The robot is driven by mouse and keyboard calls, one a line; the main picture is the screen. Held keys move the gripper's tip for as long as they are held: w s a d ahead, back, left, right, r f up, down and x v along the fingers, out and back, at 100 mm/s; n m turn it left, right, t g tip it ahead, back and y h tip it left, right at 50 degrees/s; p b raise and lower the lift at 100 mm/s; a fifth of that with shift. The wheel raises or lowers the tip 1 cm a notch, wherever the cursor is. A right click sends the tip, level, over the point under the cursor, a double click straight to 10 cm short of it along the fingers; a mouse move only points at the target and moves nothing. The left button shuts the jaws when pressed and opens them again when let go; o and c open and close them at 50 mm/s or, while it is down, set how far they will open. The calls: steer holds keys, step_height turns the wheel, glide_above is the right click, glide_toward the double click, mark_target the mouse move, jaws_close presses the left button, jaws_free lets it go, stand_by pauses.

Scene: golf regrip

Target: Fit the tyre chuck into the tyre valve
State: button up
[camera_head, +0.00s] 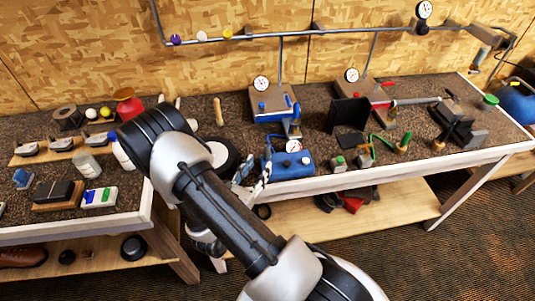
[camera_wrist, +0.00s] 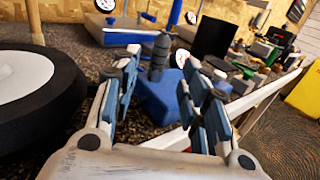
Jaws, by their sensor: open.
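The black tyre with a white hub (camera_head: 222,157) lies on the bench, partly hidden by my arm. Its rim fills the left of the wrist view (camera_wrist: 70,95). I cannot make out the valve clearly. A blue box with a gauge (camera_head: 290,164) sits right of the tyre; it also shows in the wrist view (camera_wrist: 160,98). A dark grey ridged upright piece (camera_wrist: 158,56), which looks like the tyre chuck, stands at the box, seen between my fingers. My gripper (camera_head: 252,187) is open and empty, close to the box's left side; it also shows in the wrist view (camera_wrist: 166,85).
Behind the box stands a blue-based gauge stand (camera_head: 272,107), with a red-marked stand (camera_head: 376,92) to its right. A black upright panel (camera_head: 348,115) and small fittings (camera_head: 362,155) are at the right. The bench's white front edge (camera_head: 330,182) runs close below my gripper.

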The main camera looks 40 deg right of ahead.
mark_target(266, 153)
steer(key=b+x, duration=0.1)
steer(key=x, duration=0.6)
steer(key=shift+w+d+r, duration=0.15)
steer(key=shift+d+r, duration=0.05)
steer(key=shift+d, duration=0.15)
jaws_close()
